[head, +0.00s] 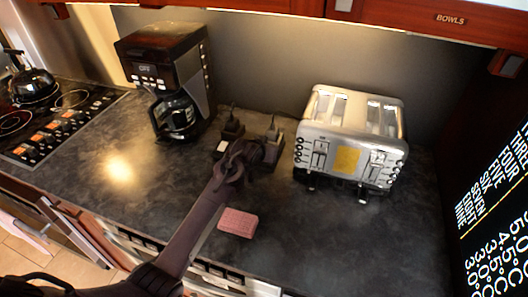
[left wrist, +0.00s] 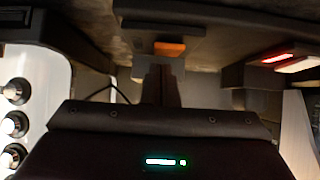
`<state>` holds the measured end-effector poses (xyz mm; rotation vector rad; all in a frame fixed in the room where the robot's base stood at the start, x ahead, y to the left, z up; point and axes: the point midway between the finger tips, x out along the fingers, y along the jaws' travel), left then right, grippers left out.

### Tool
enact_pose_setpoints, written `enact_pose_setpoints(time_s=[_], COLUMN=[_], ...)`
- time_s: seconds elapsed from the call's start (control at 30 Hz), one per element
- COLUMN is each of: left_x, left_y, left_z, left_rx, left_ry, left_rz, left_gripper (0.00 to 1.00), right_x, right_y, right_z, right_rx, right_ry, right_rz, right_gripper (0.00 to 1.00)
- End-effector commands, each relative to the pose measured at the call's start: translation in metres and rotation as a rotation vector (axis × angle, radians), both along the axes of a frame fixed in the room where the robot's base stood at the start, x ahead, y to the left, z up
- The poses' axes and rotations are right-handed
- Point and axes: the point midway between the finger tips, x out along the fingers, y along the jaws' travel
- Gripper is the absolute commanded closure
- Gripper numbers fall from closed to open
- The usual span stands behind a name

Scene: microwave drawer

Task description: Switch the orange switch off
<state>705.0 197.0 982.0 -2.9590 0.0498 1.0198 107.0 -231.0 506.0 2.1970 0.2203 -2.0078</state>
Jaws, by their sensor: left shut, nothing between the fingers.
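The orange switch (left wrist: 170,49) sits on a dark box in the centre of the left wrist view. In the head view the same box (head: 273,131) stands at the back of the counter, left of the toaster, partly hidden by my gripper. My left gripper (head: 268,150) is in front of this box, and its fingers (left wrist: 162,84) are shut and empty. The fingertips are right at the switch in the wrist view; I cannot tell whether they touch it. My right gripper is not in view.
A second box (head: 231,128) stands left of the first; a red-lit switch (left wrist: 277,58) shows at right in the wrist view. The steel toaster (head: 346,142) is at right, the coffee maker (head: 165,75) at left. A pink sponge (head: 238,222) lies on the counter (head: 330,240).

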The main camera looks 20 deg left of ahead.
Motion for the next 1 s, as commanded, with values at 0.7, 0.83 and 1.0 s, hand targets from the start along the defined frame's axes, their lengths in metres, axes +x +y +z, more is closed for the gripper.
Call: enact_pose_setpoints(time_s=[0.7, 0.83, 1.0], left_x=[0.010, -0.003, -0.024], left_y=[0.003, 0.003, 0.004], left_z=[0.049, 0.056, 0.082], left_rx=[-0.001, -0.001, -0.001], left_ry=[-0.001, -0.003, -0.004], left_rz=[0.001, -0.001, -0.001], left_gripper=[1.00, 1.00, 1.00], right_x=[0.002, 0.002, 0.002], right_y=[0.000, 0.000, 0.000], right_z=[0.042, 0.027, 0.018], right_rx=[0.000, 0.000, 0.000], right_ry=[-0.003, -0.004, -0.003], right_rz=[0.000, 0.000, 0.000], right_gripper=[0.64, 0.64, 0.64])
